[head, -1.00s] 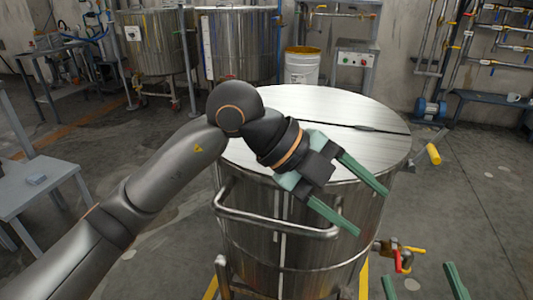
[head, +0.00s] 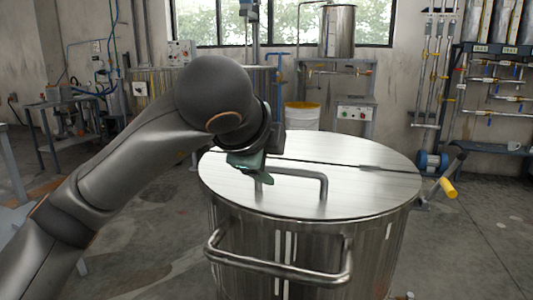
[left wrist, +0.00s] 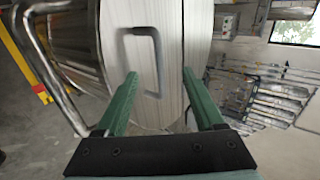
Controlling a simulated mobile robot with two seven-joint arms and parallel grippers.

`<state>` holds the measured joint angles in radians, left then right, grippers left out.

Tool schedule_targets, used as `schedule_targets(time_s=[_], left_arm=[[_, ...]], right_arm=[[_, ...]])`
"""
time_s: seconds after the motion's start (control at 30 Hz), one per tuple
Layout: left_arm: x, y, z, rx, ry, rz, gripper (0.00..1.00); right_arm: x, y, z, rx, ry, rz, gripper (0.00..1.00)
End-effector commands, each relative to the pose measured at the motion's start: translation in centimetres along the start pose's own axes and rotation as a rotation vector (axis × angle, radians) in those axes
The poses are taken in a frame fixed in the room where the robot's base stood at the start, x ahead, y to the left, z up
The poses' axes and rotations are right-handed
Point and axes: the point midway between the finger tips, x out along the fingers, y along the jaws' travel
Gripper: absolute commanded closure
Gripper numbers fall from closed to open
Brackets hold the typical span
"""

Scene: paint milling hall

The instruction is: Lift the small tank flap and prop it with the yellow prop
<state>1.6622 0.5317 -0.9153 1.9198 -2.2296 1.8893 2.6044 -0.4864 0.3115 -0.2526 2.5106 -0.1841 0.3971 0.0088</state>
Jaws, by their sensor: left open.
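The steel tank (head: 300,240) stands upright in front of me. Its round lid is split by a dark seam, and the near part, the flap (head: 370,192), lies flat. A bent bar handle (head: 322,186) stands on the flap. It also shows in the left wrist view (left wrist: 157,60), ahead of and between my fingers. My left gripper (head: 262,177) is open above the left part of the flap, apart from the handle. The wrist view shows its two green fingers (left wrist: 160,74) spread and empty. My right gripper is out of view.
A bent tubular rail (head: 275,267) juts from the tank's near side. A white bucket (head: 302,116) and a control box (head: 354,113) stand behind. A blue pump (head: 432,162) is beyond the right side.

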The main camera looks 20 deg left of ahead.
Motion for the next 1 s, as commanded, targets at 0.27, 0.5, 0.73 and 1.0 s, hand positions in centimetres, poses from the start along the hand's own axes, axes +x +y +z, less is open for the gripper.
schedule_targets(time_s=[0.27,0.5,0.73,1.0], left_arm=[[2.9,0.0,0.0,0.0,0.0,0.005,0.3],[5.5,0.3,-0.1,0.0,0.002,0.004,0.3],[7.6,0.2,-0.1,0.001,0.002,0.003,0.3],[8.8,0.1,-0.1,0.002,0.001,0.0,0.3]], right_arm=[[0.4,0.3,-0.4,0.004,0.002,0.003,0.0],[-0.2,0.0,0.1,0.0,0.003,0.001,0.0],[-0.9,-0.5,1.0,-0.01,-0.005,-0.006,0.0],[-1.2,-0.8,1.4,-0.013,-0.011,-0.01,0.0]])
